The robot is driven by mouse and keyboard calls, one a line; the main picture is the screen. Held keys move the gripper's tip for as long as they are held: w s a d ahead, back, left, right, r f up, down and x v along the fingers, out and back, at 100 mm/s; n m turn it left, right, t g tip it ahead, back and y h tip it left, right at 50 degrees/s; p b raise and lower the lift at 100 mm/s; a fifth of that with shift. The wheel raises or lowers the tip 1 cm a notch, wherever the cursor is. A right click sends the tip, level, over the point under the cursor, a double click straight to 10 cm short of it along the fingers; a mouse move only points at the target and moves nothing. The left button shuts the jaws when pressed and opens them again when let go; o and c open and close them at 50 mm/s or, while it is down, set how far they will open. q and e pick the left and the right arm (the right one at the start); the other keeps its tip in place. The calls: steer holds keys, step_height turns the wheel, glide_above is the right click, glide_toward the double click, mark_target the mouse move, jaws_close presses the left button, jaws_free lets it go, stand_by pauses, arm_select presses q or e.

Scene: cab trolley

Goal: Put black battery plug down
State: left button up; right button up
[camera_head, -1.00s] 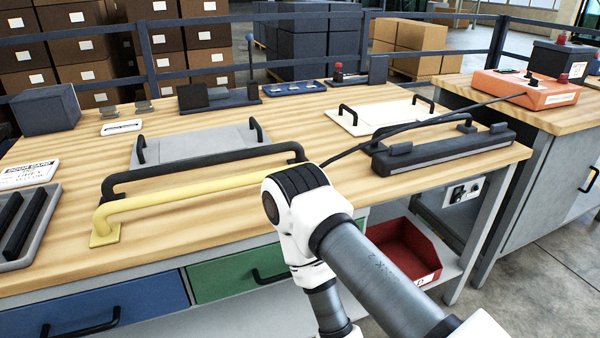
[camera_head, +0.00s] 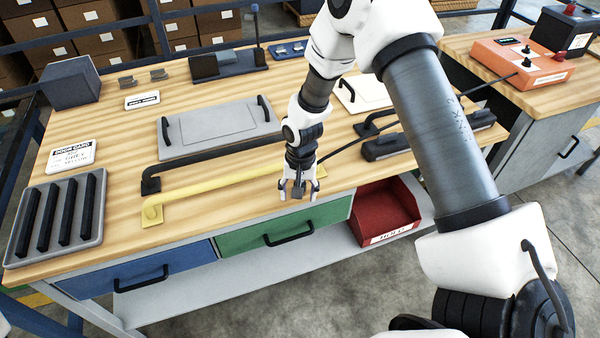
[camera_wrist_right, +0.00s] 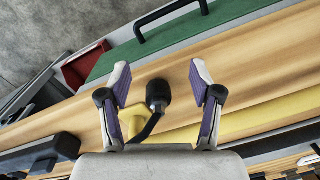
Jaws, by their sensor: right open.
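The black battery plug (camera_head: 298,191) is at the front edge area of the wooden bench, beside the near end of the yellow handle bar. My right gripper (camera_head: 299,190) is above it, pointing down. In the right wrist view the plug (camera_wrist_right: 158,92) sits between the spread fingers of the right gripper (camera_wrist_right: 158,80), with a gap on both sides. Its black cable (camera_wrist_right: 148,128) runs back under the palm; in the head view it leads to the orange charger (camera_head: 520,62). Whether the plug touches the bench is hard to tell. My left gripper is out of view.
The yellow bar (camera_head: 220,184) and a black bar (camera_head: 215,163) lie beside the gripper. A grey panel (camera_head: 217,134) is behind them, and a tray of black handles (camera_head: 95,185) stands left. A red bin (camera_head: 385,210) is below the bench. Bare wood (camera_head: 110,215) shows front left.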

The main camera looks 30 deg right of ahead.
steer(key=shift+m+h, duration=0.3)
steer(key=shift+m, duration=0.5)
steer(key=w+d+r, duration=0.2)
steer(key=r, duration=0.1)
steer(key=w+d+r, duration=0.1)
steer(key=r, duration=0.1)
steer(key=shift+w+r, duration=0.2)
steer(key=shift+w, duration=0.05)
steer(key=shift+f, duration=0.35)
step_height(320, 180, down, 7)
steer(key=shift+a+r+p, duration=0.1)
steer(key=shift+a+p, duration=0.05)
steer(key=shift+p, duration=0.8)
jaws_close()
